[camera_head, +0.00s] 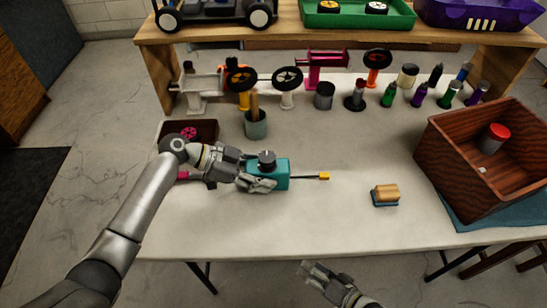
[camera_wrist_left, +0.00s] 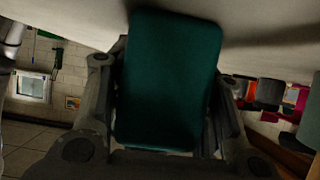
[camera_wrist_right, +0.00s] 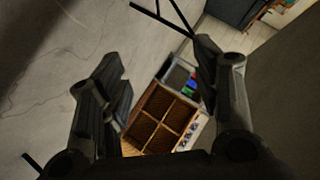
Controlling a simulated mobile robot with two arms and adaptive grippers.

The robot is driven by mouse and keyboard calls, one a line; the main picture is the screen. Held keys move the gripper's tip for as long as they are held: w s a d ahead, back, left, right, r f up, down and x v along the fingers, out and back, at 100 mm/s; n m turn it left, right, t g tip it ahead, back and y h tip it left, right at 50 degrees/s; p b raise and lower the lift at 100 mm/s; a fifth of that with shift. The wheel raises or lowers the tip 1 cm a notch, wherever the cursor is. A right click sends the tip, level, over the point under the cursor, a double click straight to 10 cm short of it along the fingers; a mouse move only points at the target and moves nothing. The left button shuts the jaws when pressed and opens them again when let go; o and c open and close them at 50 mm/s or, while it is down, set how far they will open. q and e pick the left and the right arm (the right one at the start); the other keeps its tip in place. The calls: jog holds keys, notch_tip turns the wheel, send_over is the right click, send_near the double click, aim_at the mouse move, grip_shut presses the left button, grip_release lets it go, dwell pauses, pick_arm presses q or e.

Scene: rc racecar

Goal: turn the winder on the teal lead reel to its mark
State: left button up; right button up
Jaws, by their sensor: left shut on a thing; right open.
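The teal lead reel (camera_head: 281,174) sits on the pale tabletop, left of the middle. Its dark round winder (camera_head: 267,157) is on top, and a lead with a yellow end (camera_head: 323,176) sticks out to the right. My left gripper (camera_head: 262,177) is shut on the reel from its left side. In the left wrist view the reel's teal body (camera_wrist_left: 170,85) fills the space between the fingers. The winder's mark is too small to make out. My right gripper (camera_head: 318,272) is open and empty, in front of the table edge and below the reel; its fingers show apart in the right wrist view (camera_wrist_right: 165,100).
A yellow-topped brush or sponge (camera_head: 385,193) lies right of the reel. A wooden crate (camera_head: 450,170) holding a red-topped can stands at the right. A grey cup (camera_head: 256,128) and a dark red box (camera_head: 205,128) stand behind. Bottles and wheel stands line the back.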

jog(key=s+a+r+m+g+y, duration=0.15)
jog(key=s+a+r+y, duration=0.3)
jog(key=r, duration=0.45)
jog(key=s+a+r+g+y, duration=0.3)
jog(key=s+a+r+y, duration=0.15)
jog(key=r, duration=0.45)
jog(key=w+d+r+n+t+y, duration=0.1)
jog(key=w+d+r+t+y, duration=0.2)
jog(key=r, duration=0.5)
jog(key=d+r+t+y, duration=0.1)
jog(key=d+r+y, duration=0.1)
jog(key=d+r, duration=0.45)
jog(key=w+d+r+n+t+y, duration=0.1)
jog(key=w+d+r+t+y, duration=0.15)
jog(key=r, duration=0.65)
jog(key=w+d+r+n+g+y, duration=0.15)
jog(key=w+d+r+n, duration=0.4)
jog(key=n, duration=0.55)
jog(key=n+g+h, duration=0.6)
jog(key=n+h, duration=0.1)
jog(key=h, duration=0.2)
send_near(274, 158)
jog(key=shift+m+t, duration=0.25)
jog(key=x, duration=1)
jog(key=shift+s+a+f, duration=0.1)
jog(key=shift+f, duration=0.25)
